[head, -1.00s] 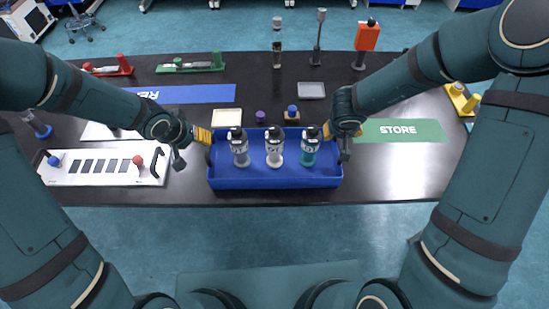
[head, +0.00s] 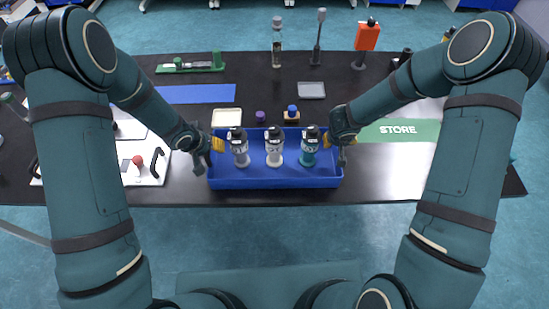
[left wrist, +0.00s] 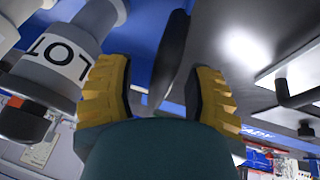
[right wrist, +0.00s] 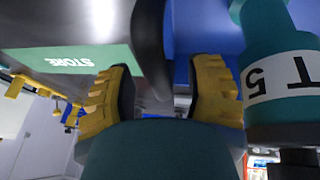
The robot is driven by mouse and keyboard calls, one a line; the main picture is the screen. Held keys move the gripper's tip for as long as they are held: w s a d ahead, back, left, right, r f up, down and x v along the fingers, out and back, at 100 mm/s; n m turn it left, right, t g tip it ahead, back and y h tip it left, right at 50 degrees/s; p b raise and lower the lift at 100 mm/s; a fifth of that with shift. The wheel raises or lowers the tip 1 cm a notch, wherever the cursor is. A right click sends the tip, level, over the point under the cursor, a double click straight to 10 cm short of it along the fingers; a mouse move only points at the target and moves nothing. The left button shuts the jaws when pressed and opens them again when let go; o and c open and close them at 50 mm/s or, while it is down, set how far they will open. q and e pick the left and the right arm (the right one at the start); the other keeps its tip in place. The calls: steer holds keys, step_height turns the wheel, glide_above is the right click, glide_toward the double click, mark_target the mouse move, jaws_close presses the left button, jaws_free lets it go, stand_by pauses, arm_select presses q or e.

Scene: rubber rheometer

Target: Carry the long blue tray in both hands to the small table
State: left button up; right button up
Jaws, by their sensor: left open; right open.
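The long blue tray (head: 275,179) lies on the dark table near its front edge and holds three bottles in a row: a grey one (head: 240,152), a white one (head: 274,152) and a teal one (head: 309,153). My left gripper (head: 210,145) is at the tray's left end and my right gripper (head: 331,142) at its right end. Both are open. In the left wrist view a dark handle (left wrist: 174,55) stands between the yellow fingers (left wrist: 155,90). In the right wrist view a dark handle (right wrist: 150,45) stands between the yellow fingers (right wrist: 160,95). Contact cannot be told.
A white panel with a red knob (head: 138,160) lies left of the tray. A pale dish (head: 226,117), a purple cap (head: 260,117) and a blue-topped block (head: 292,113) sit close behind it. A green STORE mat (head: 400,130) is to the right. The small table cannot be made out.

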arm_select(q)
jaws_close()
arm_select(e)
jaws_close()
arm_select(q)
steer(key=shift+r, duration=0.1)
arm_select(e)
steer(key=shift+r, duration=0.15)
